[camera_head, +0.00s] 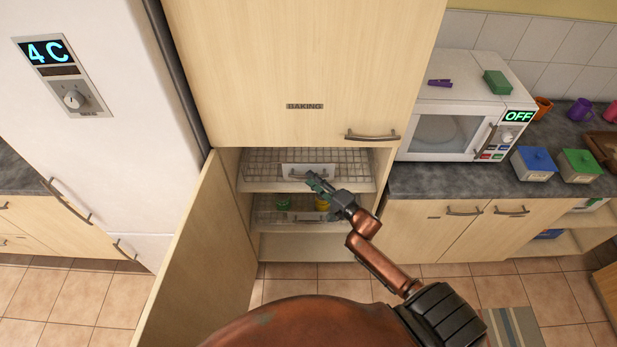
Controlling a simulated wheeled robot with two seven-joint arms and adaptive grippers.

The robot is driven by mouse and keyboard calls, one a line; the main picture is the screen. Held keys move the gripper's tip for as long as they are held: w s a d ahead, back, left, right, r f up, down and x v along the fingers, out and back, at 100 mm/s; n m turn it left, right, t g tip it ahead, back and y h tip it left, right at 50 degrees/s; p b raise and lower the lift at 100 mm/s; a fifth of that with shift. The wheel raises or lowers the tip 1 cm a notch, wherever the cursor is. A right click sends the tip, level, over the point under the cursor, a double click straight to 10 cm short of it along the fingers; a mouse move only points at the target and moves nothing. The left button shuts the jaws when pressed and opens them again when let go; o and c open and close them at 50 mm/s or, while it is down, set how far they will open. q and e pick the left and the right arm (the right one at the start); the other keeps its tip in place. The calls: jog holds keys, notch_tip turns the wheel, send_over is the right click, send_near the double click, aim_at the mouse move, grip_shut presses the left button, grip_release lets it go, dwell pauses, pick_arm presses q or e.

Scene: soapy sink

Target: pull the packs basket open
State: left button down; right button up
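Two wire baskets sit one above the other inside the tall cupboard. The upper basket (262,168) has a pale front plate with a handle (298,176), and its label is too small to read. The lower basket (268,215) holds a green item (283,203) and a yellow item (322,203). I cannot tell by label which one is the packs basket. My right gripper (315,182) is in front of the upper basket's plate, close to its handle and partly covering it. Contact and finger opening are unclear. My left gripper is not in view.
The cupboard's lower door (200,262) stands open on the left; the closed upper door (305,65) reads BAKING. A white fridge (90,130) stands left. A counter (440,182) with a microwave (440,133) is right. Tiled floor lies below.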

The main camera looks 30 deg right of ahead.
jog(key=shift+x, duration=1.2)
jog(key=shift+c, duration=0.6)
grip_shut()
